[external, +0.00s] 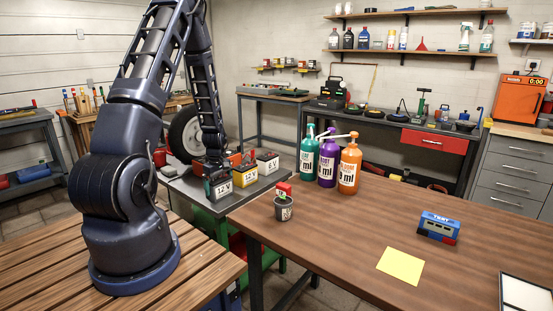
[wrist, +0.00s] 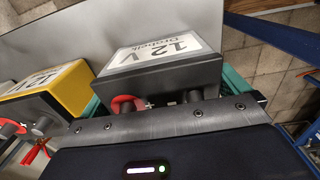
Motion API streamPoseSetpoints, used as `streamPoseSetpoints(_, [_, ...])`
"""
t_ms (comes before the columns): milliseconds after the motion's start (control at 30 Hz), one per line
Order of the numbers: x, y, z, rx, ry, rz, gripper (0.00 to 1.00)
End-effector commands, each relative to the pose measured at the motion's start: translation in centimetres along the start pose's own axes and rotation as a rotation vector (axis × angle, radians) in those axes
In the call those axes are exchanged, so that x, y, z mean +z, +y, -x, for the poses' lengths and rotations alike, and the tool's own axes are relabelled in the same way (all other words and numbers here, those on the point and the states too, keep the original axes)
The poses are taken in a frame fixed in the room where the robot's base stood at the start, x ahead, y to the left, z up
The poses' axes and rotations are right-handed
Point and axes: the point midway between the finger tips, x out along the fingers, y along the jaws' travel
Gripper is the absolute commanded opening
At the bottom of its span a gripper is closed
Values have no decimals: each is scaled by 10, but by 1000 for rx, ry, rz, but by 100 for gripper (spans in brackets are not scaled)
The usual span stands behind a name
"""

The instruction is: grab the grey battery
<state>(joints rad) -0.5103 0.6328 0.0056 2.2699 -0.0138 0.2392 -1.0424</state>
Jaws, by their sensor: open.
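The grey battery (external: 217,184) is a dark grey box with a white "12 V" label, standing at the near left of a row on the grey metal bench. In the wrist view the grey battery (wrist: 165,72) is upside down in the picture, with a red and a dark terminal at its lower edge. My gripper (external: 213,164) is right over this battery, very close to it. In the wrist view, teal parts that look like the fingers of my gripper (wrist: 165,92) show on either side of the battery. The gripper is open; contact cannot be told.
A yellow 12 V battery (external: 243,174) stands close beside the grey one, and a 6 V battery (external: 268,162) is farther right. The wooden table (external: 330,225) at the right holds a small pot (external: 284,208), several pump bottles and a blue object (external: 438,226).

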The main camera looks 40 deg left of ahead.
Motion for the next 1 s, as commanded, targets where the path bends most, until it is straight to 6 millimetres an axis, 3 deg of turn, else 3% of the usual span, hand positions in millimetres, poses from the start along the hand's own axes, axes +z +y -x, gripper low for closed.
streamPoseSetpoints(233, [0, 0, 0, 0, 0, 0, 98])
streamPoseSetpoints(533, [0, 0, 0, 0, 0, 0, 39])
streamPoseSetpoints(1000, [0, 1, 10, 3, 2, -1, 37])
